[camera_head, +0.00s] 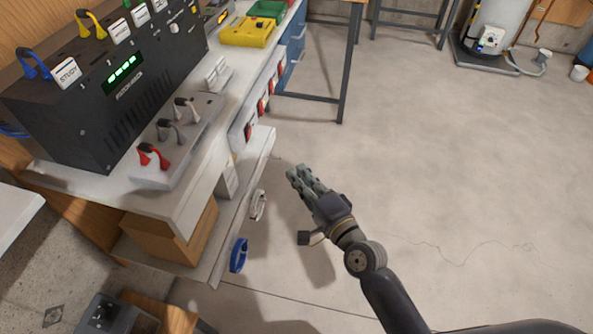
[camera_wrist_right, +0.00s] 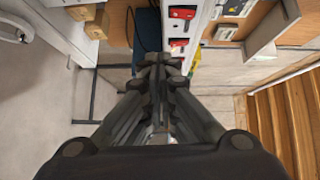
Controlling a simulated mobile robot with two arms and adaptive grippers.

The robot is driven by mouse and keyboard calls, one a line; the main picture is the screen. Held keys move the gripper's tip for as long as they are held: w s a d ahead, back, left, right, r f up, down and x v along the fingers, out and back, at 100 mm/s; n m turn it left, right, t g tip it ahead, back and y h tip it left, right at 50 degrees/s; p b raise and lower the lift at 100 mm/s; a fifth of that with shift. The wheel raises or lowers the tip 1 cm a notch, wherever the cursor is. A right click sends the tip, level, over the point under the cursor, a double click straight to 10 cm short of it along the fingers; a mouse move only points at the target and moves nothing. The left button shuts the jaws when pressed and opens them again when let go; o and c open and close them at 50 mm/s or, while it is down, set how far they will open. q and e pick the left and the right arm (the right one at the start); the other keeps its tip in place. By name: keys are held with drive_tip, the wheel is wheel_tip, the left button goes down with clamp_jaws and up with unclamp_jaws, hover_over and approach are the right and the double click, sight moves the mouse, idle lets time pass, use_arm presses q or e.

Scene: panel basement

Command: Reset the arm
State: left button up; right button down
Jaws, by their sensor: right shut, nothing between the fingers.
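My right gripper (camera_head: 300,176) hangs over the bare concrete floor, to the right of the workbench, in the head view. Its fingers are together with nothing between them. In the right wrist view the closed fingers of this gripper (camera_wrist_right: 158,65) point away from the camera, beside the bench's front. My right arm comes in from the lower right of the head view. My left gripper does not show in either view.
The white workbench (camera_head: 200,205) carries a black box (camera_head: 120,85) with a green display, a grey stand (camera_head: 185,150) with coloured plugs and a yellow case (camera_head: 247,32). Open floor (camera_head: 450,160) lies right.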

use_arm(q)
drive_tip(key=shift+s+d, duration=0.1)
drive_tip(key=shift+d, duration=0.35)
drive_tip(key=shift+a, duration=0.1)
use_arm(e)
drive_tip(key=s+d+f+n+g+h, duration=0.25)
drive_tip(key=s+f, duration=0.25)
drive_tip(key=f, duration=0.7)
drive_tip(key=s+d+f+n+g+h, duration=0.15)
drive_tip(key=s+d+f, duration=0.25)
drive_tip(key=f, duration=0.8)
drive_tip(key=s+d+f+n+g+h, duration=0.1)
drive_tip(key=s+d+f+n+g, duration=0.3)
drive_tip(key=f, duration=0.8)
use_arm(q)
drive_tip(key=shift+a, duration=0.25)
use_arm(e)
drive_tip(key=s+d+f+n+g+h, duration=0.1)
drive_tip(key=s+f, duration=0.4)
drive_tip(key=s, duration=0.5)
drive_tip(key=s+d+f+n+g+h, duration=0.1)
drive_tip(key=s+d+f+n+g, duration=0.2)
drive_tip(key=s+f, duration=0.3)
drive_tip(key=s+d+f+n+g+h, duration=0.1)
drive_tip(key=s+d+f, duration=0.3)
drive_tip(key=s, duration=1.1)
drive_tip(key=shift+d+f+n+g, duration=0.25)
drive_tip(key=shift+f+n+g, duration=0.5)
drive_tip(key=shift+n+g, duration=0.05)
